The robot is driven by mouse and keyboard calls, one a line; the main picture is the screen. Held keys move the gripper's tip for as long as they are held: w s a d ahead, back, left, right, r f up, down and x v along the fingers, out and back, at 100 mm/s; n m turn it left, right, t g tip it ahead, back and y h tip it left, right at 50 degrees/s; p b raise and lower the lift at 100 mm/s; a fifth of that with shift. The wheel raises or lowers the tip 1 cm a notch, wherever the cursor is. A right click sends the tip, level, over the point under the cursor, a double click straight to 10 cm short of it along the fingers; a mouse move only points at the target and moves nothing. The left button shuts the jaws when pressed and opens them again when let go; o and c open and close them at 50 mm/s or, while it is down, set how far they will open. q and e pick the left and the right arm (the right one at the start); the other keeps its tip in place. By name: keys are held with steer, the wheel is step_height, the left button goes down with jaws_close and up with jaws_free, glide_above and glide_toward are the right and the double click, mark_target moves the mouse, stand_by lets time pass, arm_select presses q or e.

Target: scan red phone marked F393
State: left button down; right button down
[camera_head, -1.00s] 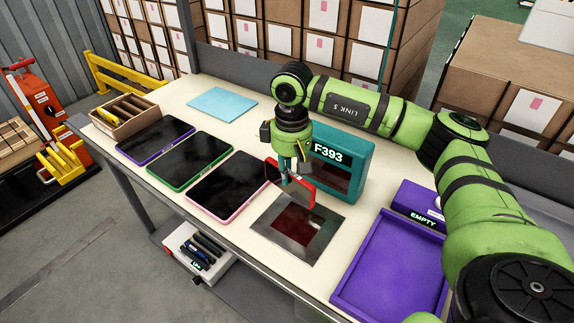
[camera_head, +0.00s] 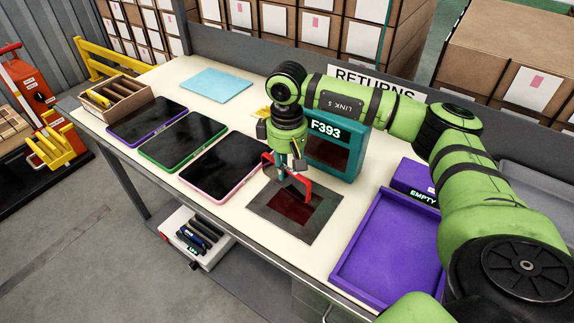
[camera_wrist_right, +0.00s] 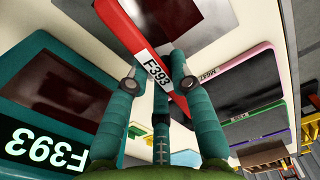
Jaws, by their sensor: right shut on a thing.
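My right gripper (camera_head: 286,172) is shut on the red phone (camera_head: 304,183), just above the grey plate (camera_head: 266,206) with a dark red window. The phone is tilted and shows mostly its red edge in the head view. In the right wrist view, the red phone (camera_wrist_right: 128,32) lies between the fingers, with a white F393 label on its edge. The teal scanner housing (camera_head: 350,158) stands behind the plate, its display reading F393. Whether the phone touches the plate is unclear. My left gripper is not in view.
Dark-screened devices with purple (camera_head: 146,122), green (camera_head: 183,138) and pink (camera_head: 222,164) rims lie left of the plate. A purple tray (camera_head: 345,291) marked EMPTY is to the right. A light blue sheet (camera_head: 215,84) and a cardboard box (camera_head: 118,98) lie toward the back left.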

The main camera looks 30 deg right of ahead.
steer(key=shift+r, duration=0.1)
stand_by(0.5)
steer(key=shift+r+p, duration=1.65)
steer(key=shift+r, duration=1.35)
